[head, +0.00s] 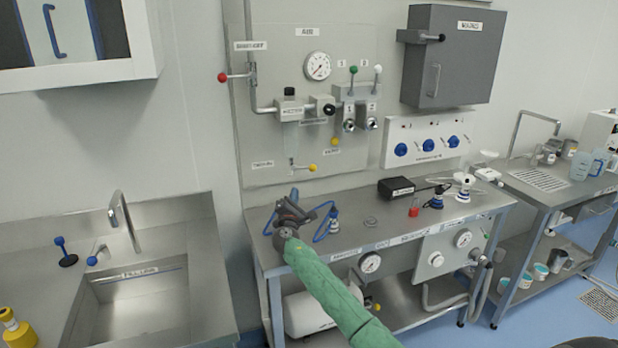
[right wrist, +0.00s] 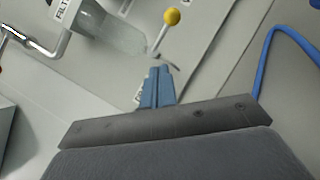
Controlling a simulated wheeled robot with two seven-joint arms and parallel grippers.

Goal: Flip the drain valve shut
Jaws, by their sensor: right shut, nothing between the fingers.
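The drain valve is a small lever with a yellow ball (head: 312,168) on the wall panel, below the clear filter bowl (head: 290,135). In the head view its thin stem runs roughly sideways to the left of the ball. In the right wrist view the yellow ball (right wrist: 171,16) is at the top, with its pale stem running down towards my fingertips. My right gripper (head: 294,193) is below and slightly left of the lever. Its blue fingers (right wrist: 157,72) are shut and empty, close to the stem's lower end; I cannot tell whether they touch it.
The steel bench (head: 390,225) lies under the panel. A gauge (head: 318,66) and a red-knobbed lever (head: 223,77) are higher on the panel. A sink (head: 135,290) stands at left.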

